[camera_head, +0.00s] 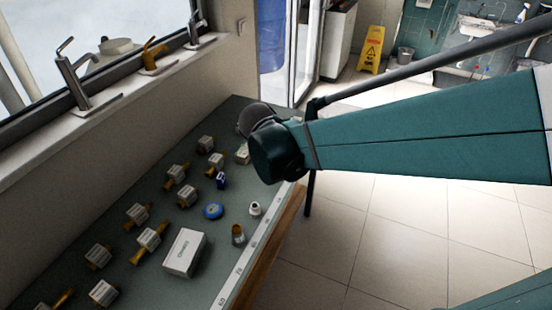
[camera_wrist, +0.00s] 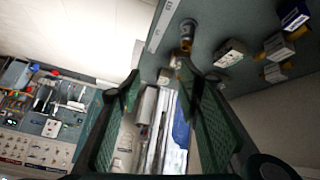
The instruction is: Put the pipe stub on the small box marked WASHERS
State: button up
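A short brass-brown cylinder (camera_head: 238,234), which looks like the pipe stub, stands upright near the counter's ruler edge. A white box (camera_head: 185,252) with lettering too small to read lies left of it. A small white box (camera_head: 242,154) and a small dark blue box (camera_head: 221,181) sit farther back; I cannot read WASHERS on any. There a grey and brass cylindrical piece (camera_wrist: 187,35) and a white box (camera_wrist: 230,52) lie beyond the fingers.
The counter (camera_head: 150,282) carries several boxed brass fittings (camera_head: 149,238), a blue tape roll (camera_head: 213,211) and a small white fitting (camera_head: 255,208). Taps (camera_head: 72,75) stand on the window sill. Open tiled floor (camera_head: 400,235) lies to the right.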

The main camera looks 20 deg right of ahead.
jog(key=s+a+r+n+y, duration=0.2)
jog(key=s, duration=0.7)
jog(key=s+a+r+n+y, duration=0.2)
jog(key=s+a+n+y, duration=0.1)
jog(key=s, duration=0.7)
jog(key=shift+s+a+t, duration=0.2)
jog(key=shift+t, duration=0.2)
jog(key=shift+o, duration=0.7)
jog(key=shift+w, duration=0.1)
dwell(0.5)
jog(key=w+d+r+n+g+h+p, duration=0.1)
jog(key=w+d+n+p, duration=0.1)
jog(key=w+n, duration=0.7)
jog(key=w+d+r+n+g+h+p, duration=0.1)
jog(key=w+d+n+p, duration=0.25)
jog(key=w, duration=0.95)
jog(key=w+d+f+n+g+h+p, duration=0.1)
jog(key=w+d+f+n+g+p, duration=0.1)
jog(key=w+f+n, duration=1)
jog(key=w+d+f+p, duration=0.1)
jog(key=w+d+f, duration=0.1)
jog(key=w, duration=0.4)
jog(key=shift+f+n+h, duration=0.3)
jog(key=shift+f+n, duration=0.05)
jog(key=shift+f, duration=0.25)
